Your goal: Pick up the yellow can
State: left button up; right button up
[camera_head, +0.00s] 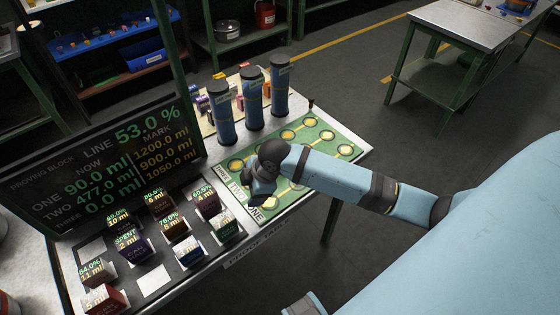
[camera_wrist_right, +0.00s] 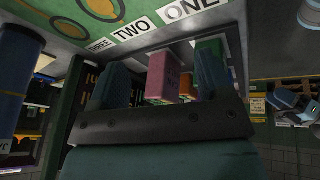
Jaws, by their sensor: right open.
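Several small box-shaped cans with readouts on top stand on a dark tray (camera_head: 190,262) in the head view. One can at the left of the tray (camera_head: 97,272) looks yellow-brown, but I cannot tell for sure that it is the yellow can. My right gripper (camera_head: 262,188) hangs over the near left part of the green board, to the right of the cans and apart from them. In the right wrist view its two dark fingers (camera_wrist_right: 160,82) are apart. A pink block (camera_wrist_right: 163,75) and a green block (camera_wrist_right: 212,48) show beyond them. My left gripper is not in view.
The green board (camera_head: 322,178) has several round yellow-ringed spots. Three upright blue cylinders (camera_head: 253,98) stand behind it. A dark readout panel (camera_head: 100,165) stands behind the cans. Small coloured items lie behind the cylinders. A separate table (camera_head: 465,25) stands at the upper right.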

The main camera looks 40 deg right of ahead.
jog(key=w+d+r+n+g+h+b, duration=0.1)
jog(key=w+d+r+n+g+h, duration=0.1)
jog(key=w+d+r, duration=0.35)
jog(key=w+d+r+n+g+h+b, duration=0.1)
jog(key=w+d+r+n+b, duration=0.15)
jog(key=d, duration=0.55)
jog(key=f, duration=0.7)
jog(key=shift+w+d+p, duration=0.15)
jog(key=shift+w+p, duration=0.15)
jog(key=shift+w, duration=0.05)
jog(key=shift+s+d+f, duration=0.15)
jog(key=shift+f, duration=1.25)
jog(key=shift+s+d+f, duration=0.1)
jog(key=shift+d+f, duration=0.05)
jog(key=shift+f, duration=1.2)
jog(key=shift+c, duration=0.2)
jog(key=c, duration=1.1)
